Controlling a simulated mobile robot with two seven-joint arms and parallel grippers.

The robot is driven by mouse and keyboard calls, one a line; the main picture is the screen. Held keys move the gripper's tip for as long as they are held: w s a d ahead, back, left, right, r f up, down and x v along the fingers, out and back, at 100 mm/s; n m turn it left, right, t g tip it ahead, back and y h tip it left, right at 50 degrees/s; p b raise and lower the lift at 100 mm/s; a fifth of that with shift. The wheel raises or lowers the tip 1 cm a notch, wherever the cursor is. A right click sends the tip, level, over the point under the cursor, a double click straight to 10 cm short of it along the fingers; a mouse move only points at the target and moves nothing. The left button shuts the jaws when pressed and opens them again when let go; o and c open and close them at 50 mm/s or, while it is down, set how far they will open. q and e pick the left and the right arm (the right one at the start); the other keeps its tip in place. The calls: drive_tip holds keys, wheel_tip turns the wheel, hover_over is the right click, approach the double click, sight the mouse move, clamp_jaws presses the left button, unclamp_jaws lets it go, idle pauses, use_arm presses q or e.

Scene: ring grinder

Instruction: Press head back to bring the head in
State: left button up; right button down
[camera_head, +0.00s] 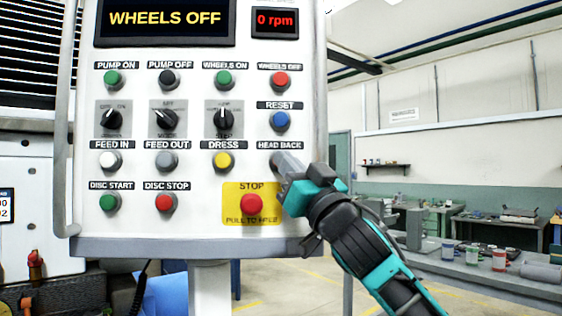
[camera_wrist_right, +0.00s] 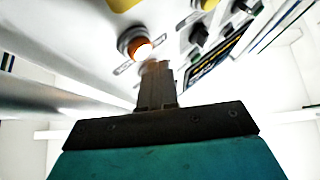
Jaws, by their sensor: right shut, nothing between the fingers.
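The HEAD BACK label (camera_head: 280,145) is on the right side of the white control panel, below the blue RESET button. My right gripper (camera_head: 279,160) is shut and empty, with its fingertips at the spot just under this label. In the right wrist view an orange button with a bright glow (camera_wrist_right: 135,43), apparently HEAD BACK, sits right beside the tips of my gripper (camera_wrist_right: 156,68). I cannot tell whether the fingertips touch it. My left gripper is not in view.
The red STOP button (camera_head: 251,203) on its yellow plate is just below and left of my right gripper. The yellow DRESS button (camera_head: 223,161) is to the left. The display (camera_head: 165,20) reads WHEELS OFF and the small one (camera_head: 275,20) 0 rpm.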

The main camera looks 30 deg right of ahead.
idle(0.4)
drive_tip(key=shift+w+d, duration=0.2)
drive_tip(key=shift+w, duration=0.2)
